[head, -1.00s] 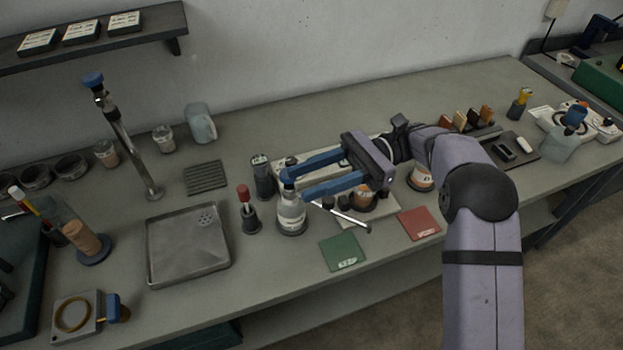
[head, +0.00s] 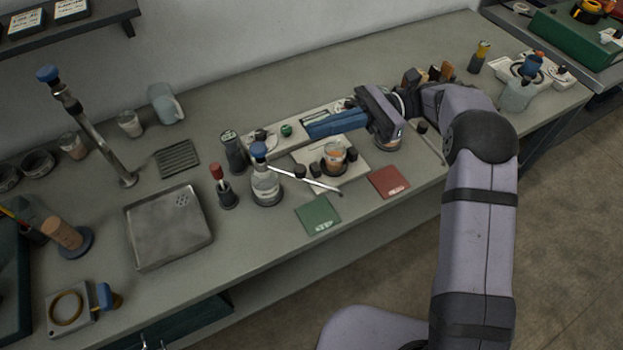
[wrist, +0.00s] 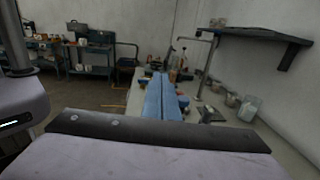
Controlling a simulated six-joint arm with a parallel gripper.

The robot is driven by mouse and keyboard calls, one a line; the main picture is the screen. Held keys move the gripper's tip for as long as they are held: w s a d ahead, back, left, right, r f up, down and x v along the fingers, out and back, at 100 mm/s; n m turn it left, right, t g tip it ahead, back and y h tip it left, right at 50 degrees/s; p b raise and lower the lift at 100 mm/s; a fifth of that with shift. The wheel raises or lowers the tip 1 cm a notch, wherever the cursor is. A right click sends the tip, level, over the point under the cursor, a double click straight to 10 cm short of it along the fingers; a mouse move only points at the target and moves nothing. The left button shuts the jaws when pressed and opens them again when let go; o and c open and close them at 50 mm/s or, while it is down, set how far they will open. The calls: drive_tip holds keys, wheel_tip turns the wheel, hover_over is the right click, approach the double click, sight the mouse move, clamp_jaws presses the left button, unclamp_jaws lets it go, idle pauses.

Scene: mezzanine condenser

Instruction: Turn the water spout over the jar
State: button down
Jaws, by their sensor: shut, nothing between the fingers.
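The wrist view shows the shut fingers (wrist: 164,98) pointing along the bench.
A tall metal post (head: 93,137) stands at left behind a grey tray (head: 168,228). A red-topped bottle (head: 223,187) and a dark bottle (head: 233,152) stand left of the clear bottle. Green (head: 318,215) and red (head: 389,182) cards lie in front. Bare bench lies in front of the tray.

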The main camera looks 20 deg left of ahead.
drive_tip(key=d+f+m+t+y+p, duration=0.3)
drive_tip(key=d+m+t+y+p, duration=0.3)
drive_tip(key=d+m+t, duration=0.7)
drive_tip(key=s+a+f+m+t+h, duration=0.1)
drive_tip(key=s+f+m, duration=0.3)
drive_tip(key=m, duration=0.5)
drive_tip(key=s+a+f+m+t+h, duration=0.2)
drive_tip(key=s+f+m, duration=0.3)
drive_tip(key=s+m, duration=0.4)
drive_tip(key=shift+s+a+f+m+t+h, duration=0.2)
drive_tip(key=shift+a+f+m+t+h, duration=0.1)
drive_tip(key=shift+t+h, duration=0.15)
drive_tip(key=shift+a+b, duration=0.15)
drive_tip(key=shift+b, duration=0.15)
